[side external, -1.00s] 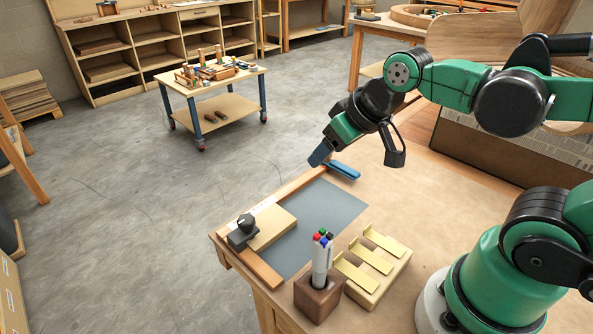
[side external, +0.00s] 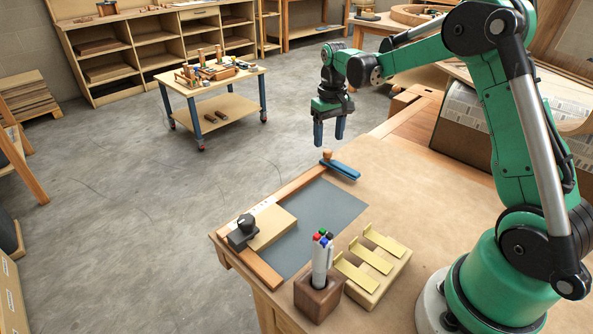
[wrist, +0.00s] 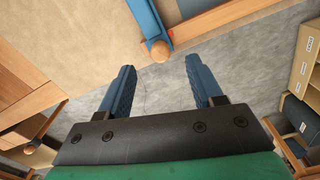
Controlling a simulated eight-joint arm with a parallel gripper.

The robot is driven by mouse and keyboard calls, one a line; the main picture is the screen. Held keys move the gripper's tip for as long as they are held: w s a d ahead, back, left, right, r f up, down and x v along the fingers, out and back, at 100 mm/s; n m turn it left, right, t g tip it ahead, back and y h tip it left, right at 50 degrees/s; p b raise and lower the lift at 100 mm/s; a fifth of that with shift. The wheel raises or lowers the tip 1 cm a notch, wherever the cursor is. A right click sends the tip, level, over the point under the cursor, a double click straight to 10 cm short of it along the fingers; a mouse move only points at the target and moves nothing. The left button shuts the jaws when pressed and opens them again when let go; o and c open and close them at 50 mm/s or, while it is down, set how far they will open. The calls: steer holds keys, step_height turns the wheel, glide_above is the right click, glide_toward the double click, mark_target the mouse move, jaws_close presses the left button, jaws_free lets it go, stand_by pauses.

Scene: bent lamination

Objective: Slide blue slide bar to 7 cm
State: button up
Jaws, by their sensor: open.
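The blue slide bar (side external: 342,171) lies at the far end of a wooden rail (side external: 300,185) on the workbench, beside a dark grey mat. A round wooden knob (side external: 327,155) stands at its left end. In the wrist view the bar (wrist: 146,20) enters from the top, with the knob (wrist: 159,50) at its near end. My gripper (side external: 329,142) points down, open and empty, above and apart from the knob. In the wrist view the knob shows just beyond and between my fingertips (wrist: 160,68). A white marked strip (side external: 264,206) lies near the rail's other end; its numbers are too small to read.
A wooden block with a black knob (side external: 243,231) sits at the rail's near end. A pen holder with markers (side external: 318,292) and a block with yellow strips (side external: 374,267) stand at the bench front.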

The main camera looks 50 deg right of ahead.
mark_target(328, 151)
steer(key=shift+f, duration=2.1)
jaws_close()
